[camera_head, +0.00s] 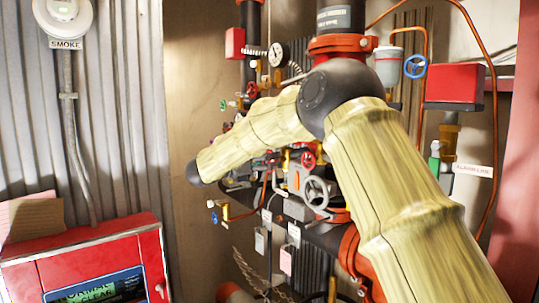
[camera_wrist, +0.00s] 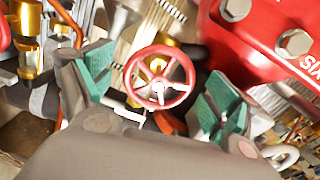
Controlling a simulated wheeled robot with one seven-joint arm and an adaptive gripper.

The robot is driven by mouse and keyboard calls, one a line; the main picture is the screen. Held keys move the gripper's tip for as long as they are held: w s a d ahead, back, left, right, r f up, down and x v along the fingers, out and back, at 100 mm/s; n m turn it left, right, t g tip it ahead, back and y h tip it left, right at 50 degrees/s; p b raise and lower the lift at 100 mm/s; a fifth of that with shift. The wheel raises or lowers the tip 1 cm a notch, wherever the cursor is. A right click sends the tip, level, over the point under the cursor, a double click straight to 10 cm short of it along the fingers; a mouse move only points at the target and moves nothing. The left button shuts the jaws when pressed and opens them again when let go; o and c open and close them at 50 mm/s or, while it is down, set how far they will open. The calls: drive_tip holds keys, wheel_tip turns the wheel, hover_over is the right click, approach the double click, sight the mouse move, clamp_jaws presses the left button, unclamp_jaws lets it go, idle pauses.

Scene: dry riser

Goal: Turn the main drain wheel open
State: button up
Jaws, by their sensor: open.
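In the wrist view a red spoked handwheel (camera_wrist: 160,78) with a pale hub faces me on a brass valve. It lies between the green-padded fingers of my gripper (camera_wrist: 156,84), which are spread apart with a gap visible on either side of it. I cannot tell how deep the wheel sits between them. In the head view a red wheel (camera_head: 308,160) and a larger grey wheel (camera_head: 317,193) show on the pipework beside my arm. No label in view names the main drain wheel. My gripper is not distinguishable in the head view, where my arm hides part of the pipes.
A big red bolted fitting (camera_wrist: 265,30) crowds the right finger in the wrist view. In the head view, a blue wheel (camera_head: 415,66), a gauge (camera_head: 279,54), a red alarm box (camera_head: 454,83) and hanging tags (camera_head: 286,261) surround the riser. A red panel (camera_head: 85,262) stands lower left.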

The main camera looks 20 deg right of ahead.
drive_tip(key=shift+p+x, duration=0.3)
drive_tip(key=shift+x, duration=0.5)
drive_tip(key=c, duration=1)
drive_tip(key=shift+c, duration=0.2)
drive_tip(key=shift+f+b, duration=0.15)
drive_tip(key=shift+b, duration=0.3)
